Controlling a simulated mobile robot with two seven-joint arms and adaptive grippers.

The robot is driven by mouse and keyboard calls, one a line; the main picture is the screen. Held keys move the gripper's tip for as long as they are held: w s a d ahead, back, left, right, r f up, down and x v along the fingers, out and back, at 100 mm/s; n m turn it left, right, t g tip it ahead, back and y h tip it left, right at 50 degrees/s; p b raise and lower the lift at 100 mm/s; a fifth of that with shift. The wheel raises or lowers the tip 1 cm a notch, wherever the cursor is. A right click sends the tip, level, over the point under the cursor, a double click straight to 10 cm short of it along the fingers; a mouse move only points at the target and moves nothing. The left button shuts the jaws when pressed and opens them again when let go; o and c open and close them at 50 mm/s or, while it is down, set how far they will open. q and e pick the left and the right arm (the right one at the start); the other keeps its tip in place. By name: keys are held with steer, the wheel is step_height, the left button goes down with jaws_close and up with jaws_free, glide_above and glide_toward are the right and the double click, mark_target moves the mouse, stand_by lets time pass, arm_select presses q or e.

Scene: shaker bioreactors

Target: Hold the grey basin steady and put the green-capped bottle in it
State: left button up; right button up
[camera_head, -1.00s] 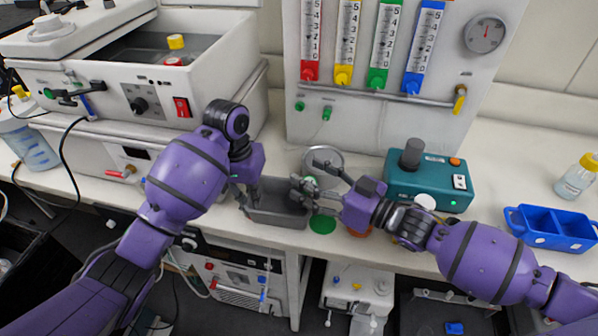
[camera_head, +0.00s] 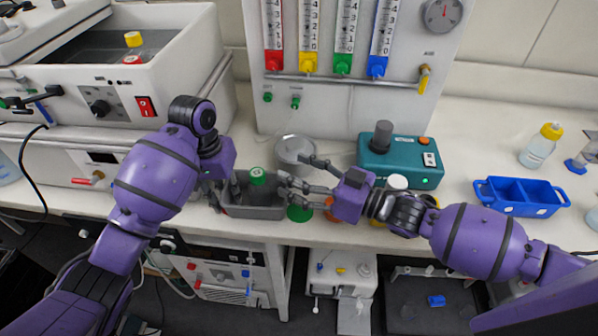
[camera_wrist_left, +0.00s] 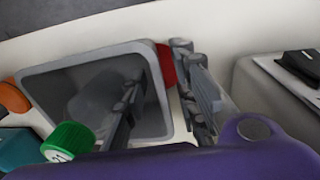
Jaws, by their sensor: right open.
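The grey basin (camera_head: 252,212) sits near the table's front edge and fills much of the left wrist view (camera_wrist_left: 60,75). The green-capped bottle shows mainly as its green cap (camera_head: 258,176), inside the basin's outline toward the back. The cap is also at the lower left of the wrist view (camera_wrist_left: 68,138); its body is hard to make out. My left gripper (camera_head: 222,193) straddles the basin's left wall, one finger inside and one outside, with a gap showing between them (camera_wrist_left: 160,105). My right gripper (camera_head: 290,190) is open, just right of the cap and apart from it.
A round metal vessel (camera_head: 294,149) stands behind the basin. A green disc (camera_head: 300,213) and an orange item (camera_head: 331,214) lie to its right. A teal device (camera_head: 400,166), blue tray (camera_head: 520,196) and yellow-capped bottle (camera_head: 540,147) stand further right. A white shaker bath (camera_head: 180,70) is at left.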

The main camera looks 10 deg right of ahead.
arm_select(q)
step_height(320, 180, up, 12)
steer(key=a, duration=0.1)
steer(key=shift+w, duration=0.15)
steer(key=shift+f, duration=0.1)
